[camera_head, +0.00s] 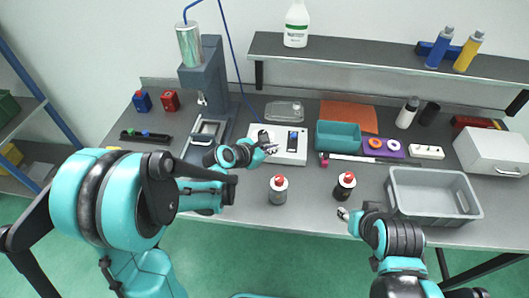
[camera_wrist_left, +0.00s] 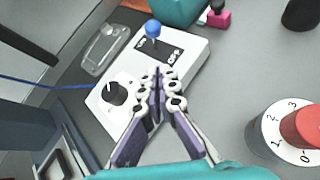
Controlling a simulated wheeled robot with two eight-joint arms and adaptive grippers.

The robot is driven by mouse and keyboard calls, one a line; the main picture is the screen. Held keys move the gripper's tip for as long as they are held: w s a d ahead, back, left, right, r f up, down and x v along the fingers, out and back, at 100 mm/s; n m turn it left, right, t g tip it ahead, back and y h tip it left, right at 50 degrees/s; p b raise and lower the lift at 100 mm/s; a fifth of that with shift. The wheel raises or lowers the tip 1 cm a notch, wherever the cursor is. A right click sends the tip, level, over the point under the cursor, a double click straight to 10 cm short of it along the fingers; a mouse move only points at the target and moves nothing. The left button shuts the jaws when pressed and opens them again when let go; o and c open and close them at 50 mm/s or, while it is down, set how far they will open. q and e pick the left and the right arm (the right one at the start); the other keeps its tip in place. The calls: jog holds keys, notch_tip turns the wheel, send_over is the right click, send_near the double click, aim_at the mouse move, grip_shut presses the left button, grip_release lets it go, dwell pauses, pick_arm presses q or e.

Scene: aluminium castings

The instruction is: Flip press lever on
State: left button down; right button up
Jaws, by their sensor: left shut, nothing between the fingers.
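A white control box (camera_head: 297,156) stands at the middle of the bench. In the left wrist view the box (camera_wrist_left: 195,58) bears a black switch plate (camera_wrist_left: 172,50) with a blue-ball lever (camera_wrist_left: 153,28), and a black round knob (camera_wrist_left: 115,93). The lettering on the plate is too small to read, so I cannot tell the lever's setting. My left gripper (camera_head: 272,149) is shut and empty. Its fingertips (camera_wrist_left: 159,72) appear over the box, between knob and lever, apart from the lever. My right gripper (camera_head: 343,213) is low at the bench's front edge, too small to judge its jaws.
A grey-blue press (camera_head: 209,68) stands left of the box. A teal bin (camera_head: 338,143) is close to its right. A grey crate (camera_head: 475,211) is at the right. A shelf (camera_head: 350,56) overhangs the back.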

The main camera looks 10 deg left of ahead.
aim_at(293, 138)
pick_arm(q)
jog(key=w+d, duration=0.2)
jog(key=w, duration=0.1)
jog(key=shift+d+f, duration=0.15)
jog(key=shift+d, duration=0.25)
jog(key=shift+w+d+r+b, duration=0.2)
jog(key=shift+w+d+b, duration=0.1)
jog(key=shift+w+d, duration=0.1)
jog(key=shift+r, duration=0.1)
jog(key=shift+w+r+p, duration=0.15)
jog(key=shift+p, duration=0.25)
